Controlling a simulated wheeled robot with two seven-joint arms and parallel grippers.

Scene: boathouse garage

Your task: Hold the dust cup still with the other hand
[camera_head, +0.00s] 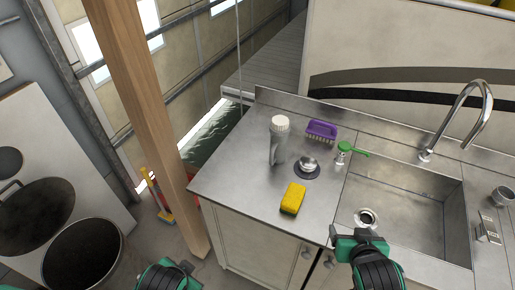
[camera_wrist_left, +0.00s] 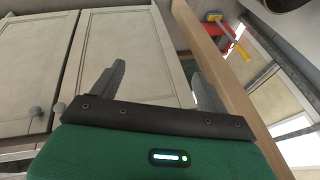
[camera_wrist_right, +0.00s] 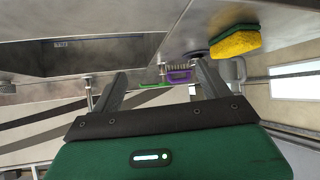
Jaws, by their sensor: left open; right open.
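A grey, cup-like container with a white ribbed top (camera_head: 278,145), which looks like the dust cup, stands upright on the steel counter left of the sink. A grey shape behind the sponge in the right wrist view may be the same cup; I cannot tell. My right gripper (camera_head: 358,236) is open and empty over the front edge of the sink, to the right of and nearer than the cup. Its spread fingers show in the right wrist view (camera_wrist_right: 158,85). My left gripper (camera_head: 171,270) is low, left of the counter; its fingers are apart and empty in the left wrist view (camera_wrist_left: 157,85).
A yellow sponge (camera_head: 292,199), a round metal piece (camera_head: 308,165), a purple brush (camera_head: 321,131) and a green-handled item (camera_head: 352,149) lie near the cup. The sink (camera_head: 407,205) has a tall tap (camera_head: 484,104). A wooden post (camera_head: 150,110) stands left of the counter.

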